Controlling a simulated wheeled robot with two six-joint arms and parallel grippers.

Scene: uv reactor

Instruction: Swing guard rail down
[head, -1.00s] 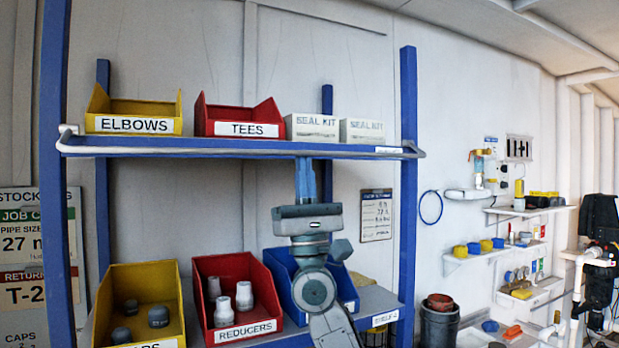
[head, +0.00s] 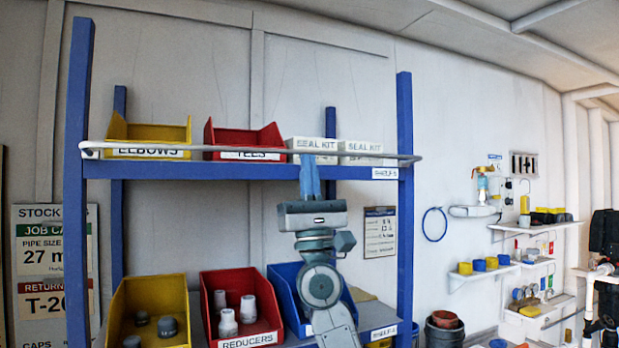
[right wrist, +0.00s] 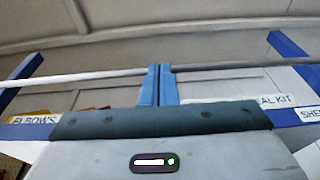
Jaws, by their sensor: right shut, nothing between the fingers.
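The guard rail (head: 200,148) is a thin pale bar across the front of the upper shelf (head: 240,171). It stands a little above the shelf's blue edge and crosses in front of the bin labels. My right gripper (head: 309,160) is shut and empty, its blue fingers pointing up at the rail, right of the middle. In the right wrist view the shut fingers (right wrist: 160,82) overlap the rail (right wrist: 80,78), which runs out to both sides. I cannot tell whether they touch it. My left gripper is not in view.
On the upper shelf stand a yellow elbows bin (head: 150,132), a red tees bin (head: 245,137) and seal kit boxes (head: 312,146). Lower bins (head: 240,305) hold fittings. Blue posts (head: 405,200) flank the shelf. The space in front of the rack looks free apart from my arm.

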